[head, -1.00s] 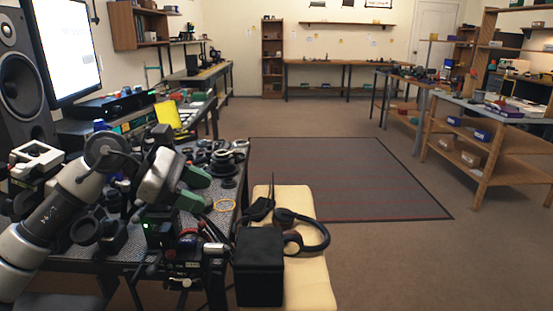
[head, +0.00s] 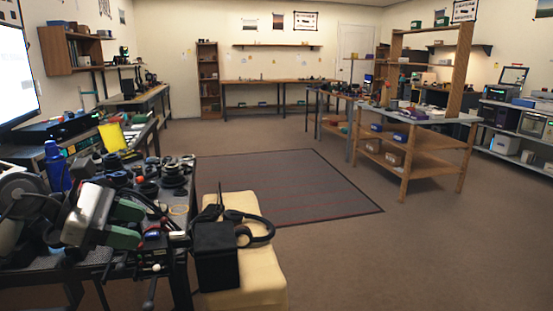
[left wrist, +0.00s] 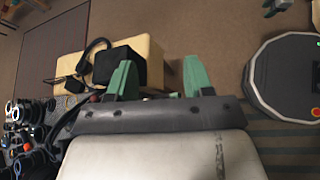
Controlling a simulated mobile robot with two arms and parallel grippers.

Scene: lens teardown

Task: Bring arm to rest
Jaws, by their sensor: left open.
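My left gripper (head: 130,225) is at the lower left of the head view, above the near edge of the cluttered workbench (head: 45,268). Its two green fingers stand apart, with nothing seen between them. In the left wrist view, the open left gripper (left wrist: 160,79) points toward the floor and a cream padded bench (left wrist: 72,42). One finger overlaps the edge of a black box (left wrist: 112,62) in that picture; I cannot tell the gap between them.
The black box (head: 216,252) and headphones (head: 258,228) lie on the cream bench (head: 262,283) beside the workbench. Dark lens parts (head: 172,172) and a blue bottle (head: 56,168) crowd the workbench. A wooden shelf table (head: 430,165) stands right. The floor and rug (head: 290,183) are clear.

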